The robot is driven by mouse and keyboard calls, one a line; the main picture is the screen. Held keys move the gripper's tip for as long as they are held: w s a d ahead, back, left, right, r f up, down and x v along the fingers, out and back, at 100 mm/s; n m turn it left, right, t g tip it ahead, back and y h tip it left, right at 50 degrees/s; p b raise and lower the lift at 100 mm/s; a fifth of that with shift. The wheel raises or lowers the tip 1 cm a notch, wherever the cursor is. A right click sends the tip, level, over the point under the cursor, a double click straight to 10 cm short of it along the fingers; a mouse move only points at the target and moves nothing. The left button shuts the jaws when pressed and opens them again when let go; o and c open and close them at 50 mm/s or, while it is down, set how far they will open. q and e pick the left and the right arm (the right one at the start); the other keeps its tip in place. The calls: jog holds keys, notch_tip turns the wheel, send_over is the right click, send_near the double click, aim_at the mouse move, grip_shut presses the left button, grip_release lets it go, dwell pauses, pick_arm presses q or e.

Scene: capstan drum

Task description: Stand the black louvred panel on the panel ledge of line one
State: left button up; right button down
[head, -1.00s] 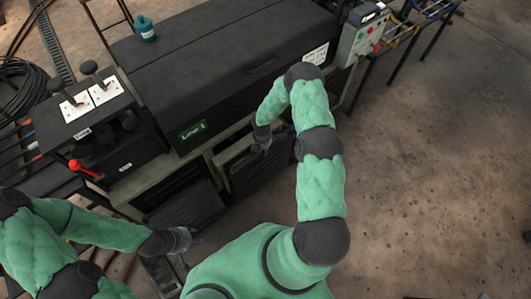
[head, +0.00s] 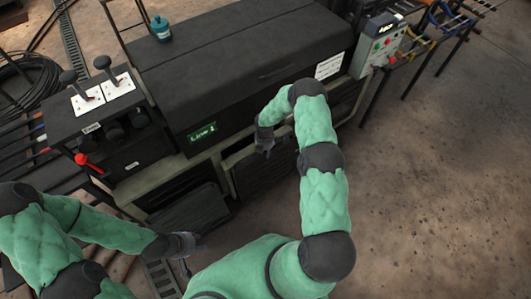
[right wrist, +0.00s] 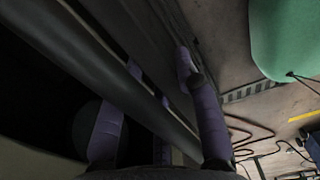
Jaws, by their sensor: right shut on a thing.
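A black louvred panel (head: 262,178) is upright at the front of the dark machine, below and right of its green "Line 1" sign (head: 203,132). My right gripper (head: 264,143) is shut on its upper edge. In the right wrist view, a dark bar-like edge (right wrist: 115,75) runs between the gripper's purple-grey fingers (right wrist: 160,110). Whether the panel's lower edge touches a ledge is hidden. My left gripper (head: 187,245) is empty, low in front of the machine; its finger opening is unclear.
Another dark louvred panel (head: 190,210) leans at the machine's lower front left. A lever box with a red handle (head: 88,162) stands at left. A control box (head: 378,45) is at the right end. The floor at right is clear.

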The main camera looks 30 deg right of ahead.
jog(key=shift+s+f, duration=0.2)
jog(key=shift+f, duration=0.15)
jog(key=c, duration=0.9)
grip_release()
jog(key=shift+o, duration=0.4)
jog(key=shift+f, duration=0.1)
jog(key=shift+w, duration=0.1)
jog(key=shift+r, duration=0.6)
notch_tip(320, 180, up, 11)
jog(key=shift+r, duration=0.1)
